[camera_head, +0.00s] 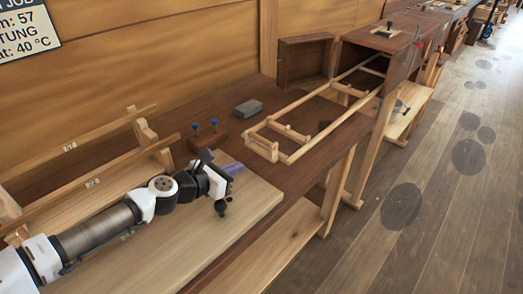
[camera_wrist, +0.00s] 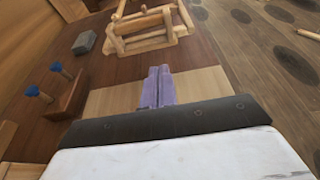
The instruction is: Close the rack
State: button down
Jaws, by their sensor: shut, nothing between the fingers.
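The rack (camera_head: 297,155) is a light wooden frame with rails and crossbars. It lies drawn out along the brown bench and reaches back into a dark wooden box (camera_head: 383,41) at the far end. In the wrist view the near end of the rack (camera_wrist: 140,42) shows at the top, beyond my fingertips. My gripper (camera_head: 229,168) is above the pale board at the near part of the bench, short of the rack and apart from it. In the wrist view its purple fingers (camera_wrist: 157,72) are together, with nothing between them.
A grey block (camera_head: 248,108) lies left of the rack. A small wooden stand with blue-topped pegs (camera_head: 204,128) is left of my gripper. A open wooden box (camera_head: 305,60) stands against the wall. The pale board (camera_head: 251,206) is mostly clear; the bench edge drops to the floor at right.

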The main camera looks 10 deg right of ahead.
jog(key=p+x, duration=0.1)
jog(key=x, duration=0.2)
jog(key=p+x, duration=0.2)
jog(key=x, duration=0.1)
jog(key=r+p+x, duration=0.1)
jog(key=x, duration=0.3)
jog(key=shift+w+d, duration=0.15)
jog(key=shift+w+d+f+p, duration=0.1)
jog(key=shift+w+d+p, duration=0.15)
jog(key=shift+d+p, duration=0.05)
jog(key=shift+w, duration=0.1)
